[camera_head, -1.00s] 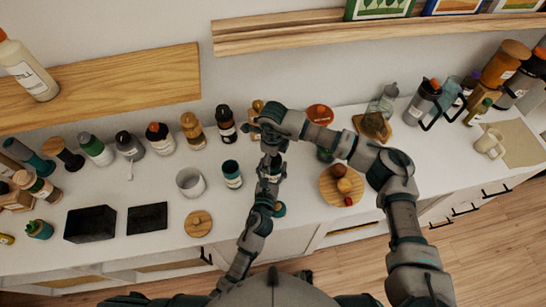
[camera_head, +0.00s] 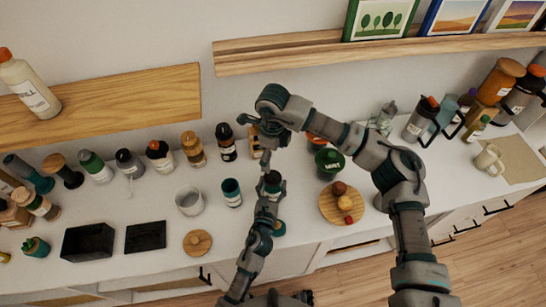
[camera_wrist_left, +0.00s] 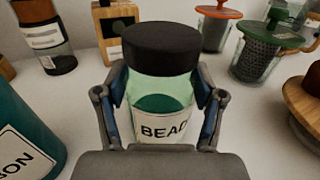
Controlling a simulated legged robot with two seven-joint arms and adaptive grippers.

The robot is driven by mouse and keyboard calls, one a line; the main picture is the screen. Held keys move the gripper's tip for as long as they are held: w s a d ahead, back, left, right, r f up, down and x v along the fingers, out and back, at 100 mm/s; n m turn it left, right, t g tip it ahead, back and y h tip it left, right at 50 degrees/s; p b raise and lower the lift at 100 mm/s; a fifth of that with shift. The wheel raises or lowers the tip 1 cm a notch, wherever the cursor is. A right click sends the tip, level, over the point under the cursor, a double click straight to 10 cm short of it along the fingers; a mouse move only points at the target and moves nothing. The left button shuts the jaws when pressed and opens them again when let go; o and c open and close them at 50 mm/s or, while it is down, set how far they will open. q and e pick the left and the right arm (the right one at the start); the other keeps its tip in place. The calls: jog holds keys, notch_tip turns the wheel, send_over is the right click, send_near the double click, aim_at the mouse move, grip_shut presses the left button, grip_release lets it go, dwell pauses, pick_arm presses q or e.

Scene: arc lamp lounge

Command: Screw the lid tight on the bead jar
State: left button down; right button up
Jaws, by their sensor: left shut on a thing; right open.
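The bead jar (camera_wrist_left: 163,100) is clear green glass with a BEAD label and green contents. Its black lid (camera_wrist_left: 160,47) sits on top and looks level; how tight it is cannot be seen. My left gripper (camera_wrist_left: 160,100) is shut around the jar body, with one finger on each side below the lid. In the head view the jar's dark lid (camera_head: 272,178) shows at the end of my left gripper (camera_head: 270,190). My right gripper (camera_head: 266,142) is open, just above and behind the jar, apart from the lid. Its fingertips are partly hidden by its own wrist.
Several bottles line the wall behind. A wooden shelf (camera_head: 130,97) overhangs at the left.

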pick_arm(q)
jog(key=shift+c, duration=0.2)
grip_release()
jog(key=s, duration=0.4)
jog(key=s+a, duration=0.1)
jog(key=s, duration=0.2)
jog(key=s+a, duration=0.1)
jog(key=s, duration=0.3)
jog(key=shift+s+a, duration=0.2)
jog(key=shift+s, duration=0.15)
jog(key=shift+f, duration=0.1)
